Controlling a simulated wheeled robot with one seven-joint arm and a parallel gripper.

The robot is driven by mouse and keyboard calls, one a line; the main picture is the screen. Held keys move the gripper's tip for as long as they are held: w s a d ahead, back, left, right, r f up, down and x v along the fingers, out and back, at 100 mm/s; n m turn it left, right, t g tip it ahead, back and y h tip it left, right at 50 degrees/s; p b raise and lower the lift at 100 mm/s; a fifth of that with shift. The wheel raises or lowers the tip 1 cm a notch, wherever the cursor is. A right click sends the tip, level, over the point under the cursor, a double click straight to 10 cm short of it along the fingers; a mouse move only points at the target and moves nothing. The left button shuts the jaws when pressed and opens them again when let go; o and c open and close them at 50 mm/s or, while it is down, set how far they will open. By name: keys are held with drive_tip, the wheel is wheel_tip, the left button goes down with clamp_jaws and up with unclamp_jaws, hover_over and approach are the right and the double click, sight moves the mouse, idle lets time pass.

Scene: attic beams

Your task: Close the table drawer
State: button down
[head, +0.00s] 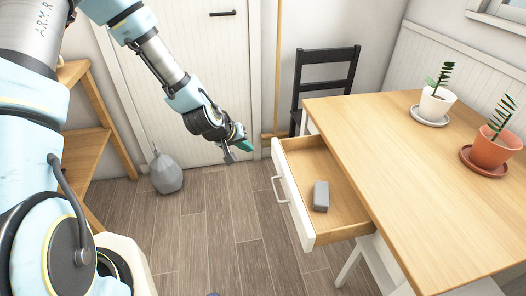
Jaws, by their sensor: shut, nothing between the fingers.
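The table drawer (293,196) stands pulled out from the left side of the wooden table (405,150). It has a white front with a pale bar handle (280,189) facing left. A small grey block (320,196) lies inside on the drawer's wooden bottom. My gripper (238,153) is shut and empty. In the picture it is up and to the left of the drawer, apart from the drawer front and handle. Its exact height above the floor is hard to tell.
A black chair (325,72) stands behind the table. Two potted plants, one in a white pot (436,104) and one in a terracotta pot (500,146), stand on the tabletop. A grey vase (166,174) and wooden shelf (88,150) are at left. Floor left of the drawer is clear.

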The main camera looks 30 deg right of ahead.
drive_tip(key=p, duration=0.2)
approach(275, 157)
wheel_tip(275, 157, down, 3)
drive_tip(key=w+a, duration=0.2)
drive_tip(key=d, duration=0.1)
drive_tip(key=s+d+p, duration=0.1)
drive_tip(key=d, duration=0.2)
drive_tip(key=shift+s+d+f+p, duration=0.15)
drive_tip(key=shift+d+f+p, duration=0.1)
drive_tip(key=shift+p, duration=0.15)
drive_tip(key=shift+d, duration=0.1)
drive_tip(key=s+d+b, duration=0.1)
drive_tip(key=s+d, duration=0.1)
drive_tip(key=d, duration=0.3)
drive_tip(key=s+d+b, duration=0.2)
drive_tip(key=d, duration=0.3)
drive_tip(key=s+d+b, duration=0.2)
drive_tip(key=d, duration=0.3)
drive_tip(key=shift+d, duration=0.1)
